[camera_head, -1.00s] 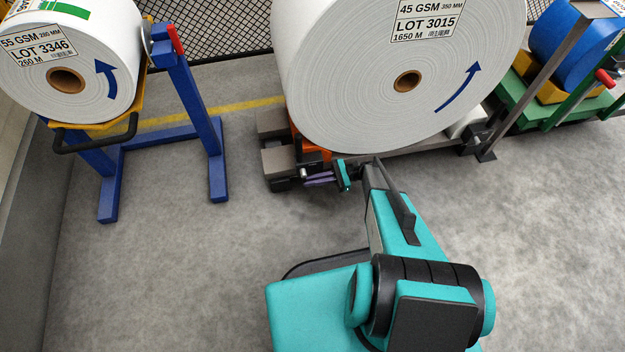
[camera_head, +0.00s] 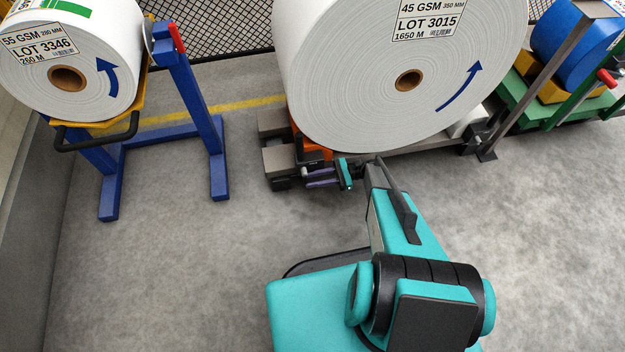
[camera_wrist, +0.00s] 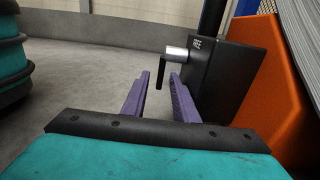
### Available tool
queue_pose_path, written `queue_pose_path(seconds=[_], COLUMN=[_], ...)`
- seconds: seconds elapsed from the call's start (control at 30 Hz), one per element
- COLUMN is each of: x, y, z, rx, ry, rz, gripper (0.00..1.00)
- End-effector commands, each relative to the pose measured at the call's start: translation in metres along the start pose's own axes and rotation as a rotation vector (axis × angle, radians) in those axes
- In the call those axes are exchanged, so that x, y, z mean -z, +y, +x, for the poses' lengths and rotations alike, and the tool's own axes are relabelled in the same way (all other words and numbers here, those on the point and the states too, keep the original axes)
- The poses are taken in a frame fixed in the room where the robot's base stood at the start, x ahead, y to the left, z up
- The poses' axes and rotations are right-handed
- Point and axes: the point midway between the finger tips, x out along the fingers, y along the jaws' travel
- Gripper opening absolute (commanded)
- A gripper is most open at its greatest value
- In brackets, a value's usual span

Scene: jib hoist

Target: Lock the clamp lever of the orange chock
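The orange chock (camera_wrist: 268,85) stands at the right of the wrist view, with a black plate (camera_wrist: 222,75) on its side. A silver shaft (camera_wrist: 176,53) sticks out of the plate, and the black clamp lever (camera_wrist: 162,71) hangs down from its end. My gripper (camera_wrist: 160,76) is open, its two purple fingers apart. In the picture the lever shows between the fingertips; it seems just ahead of them, and I see no contact. In the head view my gripper (camera_head: 307,179) is beside the chock (camera_head: 316,154), low under the big white roll (camera_head: 350,90). The lever is too small to make out there.
A blue stand (camera_head: 190,110) with another white roll (camera_head: 70,65) is at the left. A blue roll (camera_head: 575,40) lies on a green cart (camera_head: 545,105) at the right. Grey floor (camera_head: 170,270) is open in front and between them.

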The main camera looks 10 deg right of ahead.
Motion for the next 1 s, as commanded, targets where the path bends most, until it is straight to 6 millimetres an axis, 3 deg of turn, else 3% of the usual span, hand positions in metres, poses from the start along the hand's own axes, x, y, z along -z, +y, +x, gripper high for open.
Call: queue_pose_path(seconds=[0.17, 0.7, 1.0], x=[0.0, 0.004, 0.002], y=[-0.001, 0.0, 0.0], z=[-0.017, -0.099, -0.128], rx=[0.002, 0.002, 0.001], ry=[0.001, 0.0, -0.001], rz=[0.0, -0.002, -0.001], gripper=[0.27, 0.27, 0.27])
